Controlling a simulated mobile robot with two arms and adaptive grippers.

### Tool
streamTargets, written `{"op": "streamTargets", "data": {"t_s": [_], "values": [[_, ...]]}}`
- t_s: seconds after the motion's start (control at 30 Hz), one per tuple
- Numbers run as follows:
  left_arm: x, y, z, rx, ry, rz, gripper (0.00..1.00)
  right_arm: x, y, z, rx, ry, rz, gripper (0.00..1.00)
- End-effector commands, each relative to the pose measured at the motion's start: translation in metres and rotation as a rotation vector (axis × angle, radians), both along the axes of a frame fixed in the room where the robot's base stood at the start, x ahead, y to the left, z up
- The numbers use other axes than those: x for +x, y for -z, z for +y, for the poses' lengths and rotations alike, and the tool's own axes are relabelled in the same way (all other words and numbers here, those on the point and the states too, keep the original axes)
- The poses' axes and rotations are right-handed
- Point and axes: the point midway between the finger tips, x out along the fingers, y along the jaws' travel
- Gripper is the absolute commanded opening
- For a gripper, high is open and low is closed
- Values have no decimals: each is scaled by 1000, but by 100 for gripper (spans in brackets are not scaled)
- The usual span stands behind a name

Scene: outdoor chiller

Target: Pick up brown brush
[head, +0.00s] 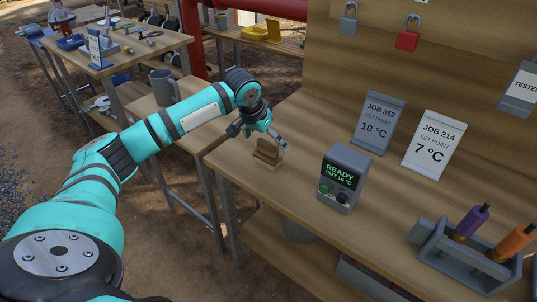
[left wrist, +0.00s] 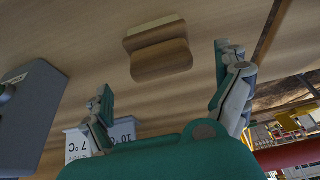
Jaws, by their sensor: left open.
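The brown brush (head: 268,152) is a small wooden block with a paler base, standing on the wooden workbench near its left end. In the left wrist view the brush (left wrist: 160,52) lies ahead of the fingers, between their lines. My left gripper (head: 260,136) is open and empty, just above and behind the brush in the head view. In the left wrist view the two fingers of the gripper (left wrist: 165,74) are spread wide and apart from the brush. My right gripper is in neither view.
A grey READY display box (head: 345,178) stands right of the brush. Two sign cards, JOB 352 (head: 377,124) and JOB 214 (head: 433,145), stand behind it. A grey rack (head: 465,255) with screwdrivers is at right. A grey mug (head: 163,87) stands on a side table.

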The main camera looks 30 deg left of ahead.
Motion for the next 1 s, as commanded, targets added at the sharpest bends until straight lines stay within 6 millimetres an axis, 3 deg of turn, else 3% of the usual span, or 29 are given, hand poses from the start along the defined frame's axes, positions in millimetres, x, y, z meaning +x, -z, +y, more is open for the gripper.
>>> {"op": "streamTargets", "data": {"t_s": [0.27,0.53,0.83,1.0], "values": [[8,20,0,0,-1,1,100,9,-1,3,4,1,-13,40],[22,56,1,0,-1,0,100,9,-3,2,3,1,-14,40],[24,63,1,1,0,-1,100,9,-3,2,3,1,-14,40],[24,63,1,0,0,-1,80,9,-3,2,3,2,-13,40]]}}
